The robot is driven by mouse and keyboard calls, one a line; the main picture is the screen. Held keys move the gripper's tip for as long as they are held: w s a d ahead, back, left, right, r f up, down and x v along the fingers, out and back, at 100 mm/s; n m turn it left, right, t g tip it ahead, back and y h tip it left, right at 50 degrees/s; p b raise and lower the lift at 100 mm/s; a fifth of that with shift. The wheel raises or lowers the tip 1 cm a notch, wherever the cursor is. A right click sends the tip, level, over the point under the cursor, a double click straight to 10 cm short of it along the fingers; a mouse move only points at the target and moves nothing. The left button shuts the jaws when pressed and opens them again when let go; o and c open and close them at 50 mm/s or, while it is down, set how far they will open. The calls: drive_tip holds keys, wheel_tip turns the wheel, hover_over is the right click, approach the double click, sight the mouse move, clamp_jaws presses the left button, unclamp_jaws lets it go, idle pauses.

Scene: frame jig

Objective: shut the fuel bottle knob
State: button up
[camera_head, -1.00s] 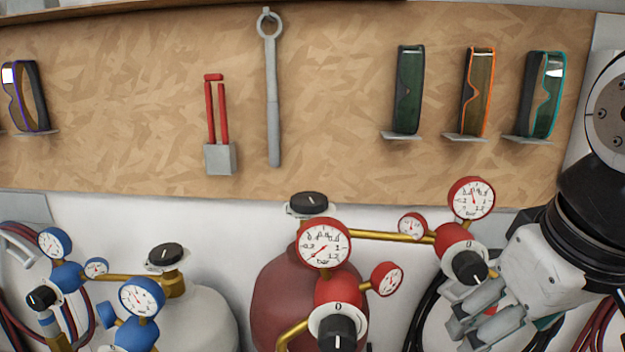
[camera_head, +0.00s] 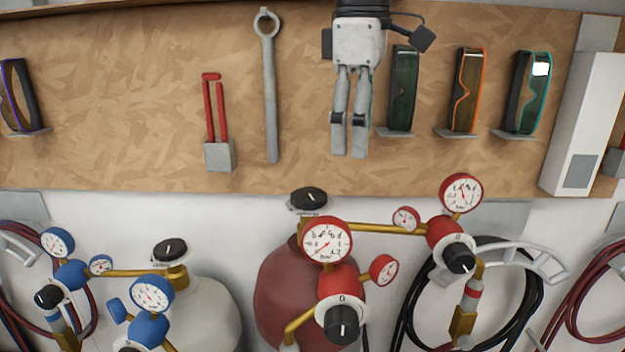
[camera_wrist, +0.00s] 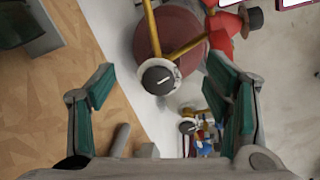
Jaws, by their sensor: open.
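The red fuel bottle (camera_head: 278,292) stands below the board, and its red top shows in the wrist view (camera_wrist: 170,30). Its black valve knob (camera_head: 309,198) sits on top, left of the brass pipe. In the wrist view the knob (camera_wrist: 160,77) shows a white line and lies between and beyond my fingers. My gripper (camera_head: 349,155) points down, in front of the board, above and slightly right of the knob. It also shows in the wrist view (camera_wrist: 165,95), with its fingers spread and nothing between them. It is apart from the knob.
Red regulators with gauges (camera_head: 327,240) stand right of and in front of the knob. A grey bottle (camera_head: 205,310) with its own black knob (camera_head: 170,250) stands left. Goggles (camera_head: 405,90) and a wrench (camera_head: 271,90) hang on the board beside my gripper.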

sight(309, 193)
drive_tip(key=w+a+r+n+g+p, duration=0.2)
drive_tip(key=w+a+r+n, duration=0.1)
drive_tip(key=w+a+n, duration=0.3)
drive_tip(key=f, duration=0.4)
drive_tip(key=f+p, duration=0.1)
drive_tip(key=f, duration=0.4)
drive_tip(key=s+a+f+p, duration=0.1)
drive_tip(key=f, duration=0.4)
drive_tip(key=shift+f, duration=0.15)
drive_tip(key=c, duration=1.1)
